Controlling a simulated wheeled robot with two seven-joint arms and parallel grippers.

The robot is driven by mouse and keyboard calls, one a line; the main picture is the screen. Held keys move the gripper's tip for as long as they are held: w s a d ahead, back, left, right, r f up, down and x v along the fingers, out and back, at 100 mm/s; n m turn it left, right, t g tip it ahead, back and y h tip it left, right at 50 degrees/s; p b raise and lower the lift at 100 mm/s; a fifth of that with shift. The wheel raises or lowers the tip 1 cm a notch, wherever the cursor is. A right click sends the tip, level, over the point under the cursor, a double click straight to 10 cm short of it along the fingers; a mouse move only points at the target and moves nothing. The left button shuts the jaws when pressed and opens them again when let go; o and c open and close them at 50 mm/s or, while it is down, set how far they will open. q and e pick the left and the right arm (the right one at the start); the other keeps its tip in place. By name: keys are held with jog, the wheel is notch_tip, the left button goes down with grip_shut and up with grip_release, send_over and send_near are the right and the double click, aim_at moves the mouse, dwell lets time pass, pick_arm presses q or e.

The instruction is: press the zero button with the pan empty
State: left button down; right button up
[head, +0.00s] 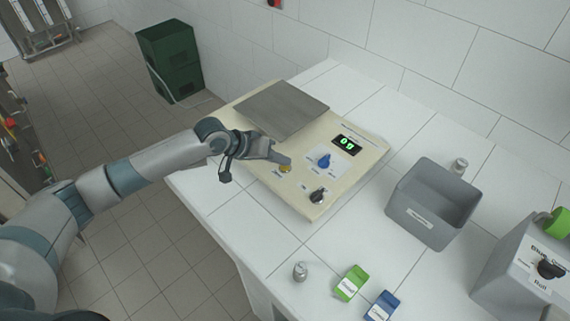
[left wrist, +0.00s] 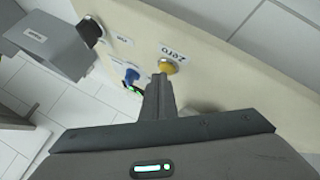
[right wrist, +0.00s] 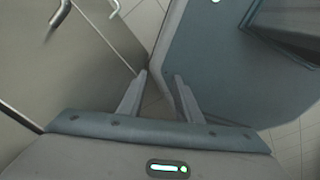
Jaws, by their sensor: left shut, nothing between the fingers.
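The cream scale (head: 335,185) stands on the white tiled counter. Its grey square pan (head: 282,108) is empty, and its display (head: 347,144) reads 0g in green. The yellow zero button (head: 286,169) is on the scale's front panel; it also shows in the left wrist view (left wrist: 169,67) beside the word Zero. My left gripper (head: 285,160) is shut and empty, its fingertips at the button; I cannot tell whether they press it. In the left wrist view the closed fingers (left wrist: 161,82) overlap the button's lower edge. My right gripper (right wrist: 160,80) is open and empty, away from the scale.
A blue knob (head: 324,160) and a dark knob (head: 318,195) sit near the button. A grey bin (head: 432,205), small metal weights (head: 300,271) (head: 460,165), a green box (head: 351,283) and a blue box (head: 382,307) stand on the counter. A grey machine (head: 525,265) is at right.

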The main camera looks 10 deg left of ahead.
aim_at(281, 167)
pick_arm(q)
jog(key=shift+r+p, duration=0.65)
jog(key=shift+p, duration=0.2)
notch_tip(281, 167, up, 6)
jog(key=p, duration=0.6)
dwell(0.9)
